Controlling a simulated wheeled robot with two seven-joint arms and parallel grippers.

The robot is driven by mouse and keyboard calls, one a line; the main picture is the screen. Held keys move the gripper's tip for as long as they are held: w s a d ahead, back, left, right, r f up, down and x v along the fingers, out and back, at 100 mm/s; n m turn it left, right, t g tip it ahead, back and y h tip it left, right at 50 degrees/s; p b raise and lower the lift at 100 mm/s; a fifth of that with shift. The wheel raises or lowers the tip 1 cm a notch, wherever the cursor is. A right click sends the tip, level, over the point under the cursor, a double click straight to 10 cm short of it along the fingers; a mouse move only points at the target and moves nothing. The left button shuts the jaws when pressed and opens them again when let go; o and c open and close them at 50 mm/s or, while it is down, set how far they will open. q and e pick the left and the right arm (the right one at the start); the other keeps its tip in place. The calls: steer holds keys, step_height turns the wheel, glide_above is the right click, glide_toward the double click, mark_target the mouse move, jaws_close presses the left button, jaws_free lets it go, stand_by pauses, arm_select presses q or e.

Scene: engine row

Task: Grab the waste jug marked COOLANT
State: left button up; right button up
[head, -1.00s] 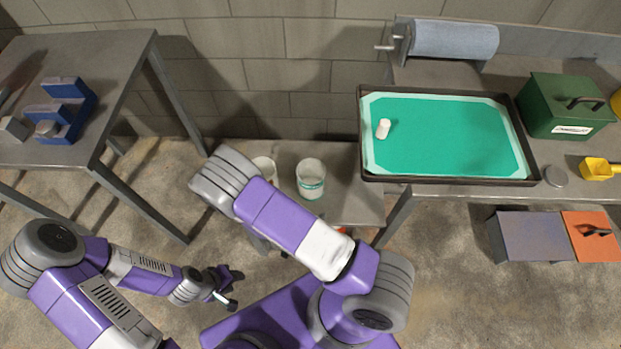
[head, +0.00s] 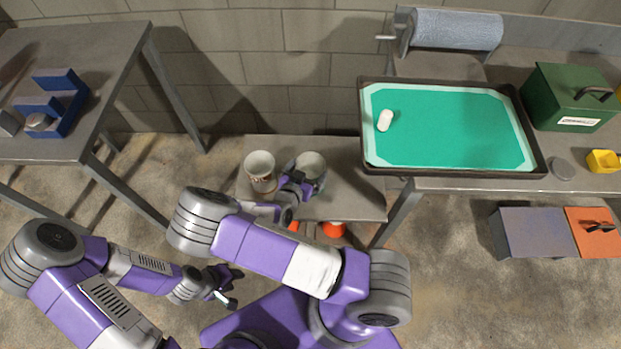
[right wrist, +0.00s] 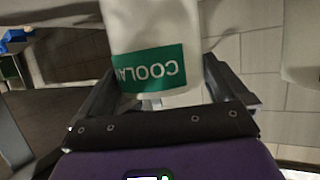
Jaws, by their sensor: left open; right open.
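The COOLANT jug (head: 311,163) is white and stands on a low grey bench (head: 345,198). In the right wrist view the jug (right wrist: 140,22) shows a green label with "COOLANT" upside down. My right gripper (head: 305,188) is open at the jug's near side. In the right wrist view, its fingers (right wrist: 160,88) lie on either side of the jug; contact cannot be told. A second white jug (head: 259,165) with a reddish label stands to its left. My left gripper (head: 228,286) is open and empty, low over the floor.
A dark tray (head: 366,150) with a green mat and a small white cylinder (head: 385,120) sits on the right bench. The left table holds a blue block (head: 68,105). Orange objects (head: 333,229) are below the low bench.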

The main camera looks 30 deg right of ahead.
steer(key=shift+w, duration=0.1)
steer(key=shift+c, duration=0.2)
steer(key=c, duration=1.1)
